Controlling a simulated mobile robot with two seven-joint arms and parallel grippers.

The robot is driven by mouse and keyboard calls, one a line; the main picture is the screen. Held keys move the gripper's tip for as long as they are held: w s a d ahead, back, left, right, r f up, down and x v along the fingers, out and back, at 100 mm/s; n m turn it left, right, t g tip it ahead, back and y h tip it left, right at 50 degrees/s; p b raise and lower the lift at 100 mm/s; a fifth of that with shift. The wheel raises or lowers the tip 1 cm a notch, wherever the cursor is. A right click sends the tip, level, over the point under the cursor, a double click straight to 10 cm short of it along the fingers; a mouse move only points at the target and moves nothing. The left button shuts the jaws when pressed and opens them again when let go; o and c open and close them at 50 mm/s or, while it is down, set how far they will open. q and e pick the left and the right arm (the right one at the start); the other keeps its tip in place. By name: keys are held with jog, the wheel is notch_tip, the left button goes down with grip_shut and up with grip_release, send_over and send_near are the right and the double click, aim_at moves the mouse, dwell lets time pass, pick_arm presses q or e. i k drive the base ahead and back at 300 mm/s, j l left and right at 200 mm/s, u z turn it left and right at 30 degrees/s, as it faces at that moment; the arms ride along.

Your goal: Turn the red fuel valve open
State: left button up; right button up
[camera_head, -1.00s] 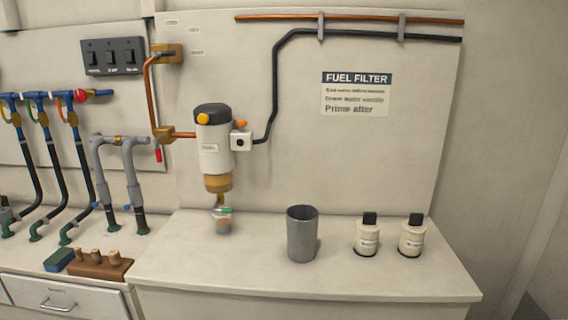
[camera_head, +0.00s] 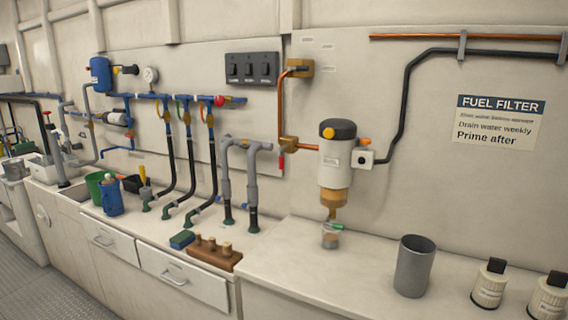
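A small red lever handle (camera_head: 281,162) hangs straight down below a brass fitting (camera_head: 288,144) on the copper fuel line, left of the fuel filter (camera_head: 335,160). It looks like the red fuel valve. The copper pipe (camera_head: 280,105) runs from this fitting up to a brass block (camera_head: 299,68). Another red round knob (camera_head: 219,100) sits on the blue manifold further left. Neither of my grippers is in view.
A grey metal cup (camera_head: 413,266) and two white bottles (camera_head: 489,284) stand on the counter at right. A small jar (camera_head: 331,236) sits under the filter. Grey looped pipes (camera_head: 225,180) and a wooden block with pegs (camera_head: 214,253) stand left of the valve.

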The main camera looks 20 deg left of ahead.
aim_at(282, 157)
jog(key=z, duration=0.2)
jog(key=j+z, duration=0.9)
jog(key=k+j+z, duration=0.2)
jog(key=j, duration=0.3)
jog(key=j+z, duration=0.2)
jog(key=j, duration=0.3)
jog(key=k+j, duration=0.1)
jog(key=j, duration=0.3)
jog(key=k+j, duration=0.15)
jog(key=j, duration=0.3)
jog(key=k+j+z, duration=0.1)
jog(key=j, duration=0.3)
jog(key=k+j, duration=0.15)
jog(key=j, duration=0.25)
jog(key=k+j, duration=0.15)
jog(key=j, duration=0.3)
